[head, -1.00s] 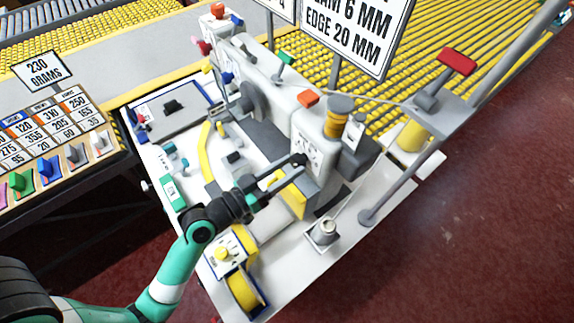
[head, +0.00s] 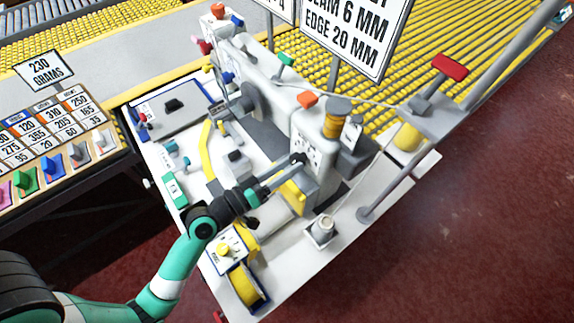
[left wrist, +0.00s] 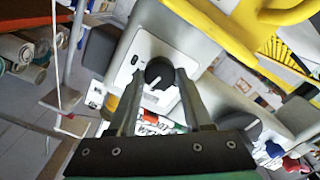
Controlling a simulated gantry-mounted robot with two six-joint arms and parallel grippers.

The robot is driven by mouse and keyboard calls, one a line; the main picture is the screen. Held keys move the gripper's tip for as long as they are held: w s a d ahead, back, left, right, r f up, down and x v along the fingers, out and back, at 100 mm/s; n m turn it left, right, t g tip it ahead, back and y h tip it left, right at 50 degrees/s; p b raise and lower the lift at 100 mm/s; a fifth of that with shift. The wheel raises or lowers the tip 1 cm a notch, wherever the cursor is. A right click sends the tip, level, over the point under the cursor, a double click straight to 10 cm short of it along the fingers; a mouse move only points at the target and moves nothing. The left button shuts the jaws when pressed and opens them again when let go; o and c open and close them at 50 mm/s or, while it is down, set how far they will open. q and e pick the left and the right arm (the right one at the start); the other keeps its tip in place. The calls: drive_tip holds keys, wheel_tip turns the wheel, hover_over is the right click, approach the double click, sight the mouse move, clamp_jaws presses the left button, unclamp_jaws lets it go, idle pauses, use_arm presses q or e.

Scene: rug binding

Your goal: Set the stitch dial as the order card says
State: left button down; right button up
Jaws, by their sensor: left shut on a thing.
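The stitch dial (left wrist: 160,73) is a dark round knob with a pale pointer line, on the light face of the sewing machine (head: 308,140). My left gripper (left wrist: 158,76) is shut on this dial, with one finger on each side of it. In the head view my left gripper (head: 299,159) reaches the front end of the machine, and its fingers hide the dial there. The hanging order card (head: 345,32) reads "6 MM" and "EDGE 20 MM"; its top line is partly cut off by the frame. My right gripper is not in view.
A thread stand with a red-topped post (head: 450,66) rises at the right. A second dark knob (left wrist: 246,128) shows in the left wrist view. A yellow tape roll (head: 246,287) sits at the near table end. A number rack (head: 45,135) stands left.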

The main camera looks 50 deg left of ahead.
use_arm(q)
drive_tip(key=shift+c, duration=1.6)
unclamp_jaws()
drive_tip(key=s+b, duration=0.3)
drive_tip(key=s, duration=0.8)
drive_tip(key=shift+s+a, duration=0.15)
drive_tip(key=shift+s, duration=0.2)
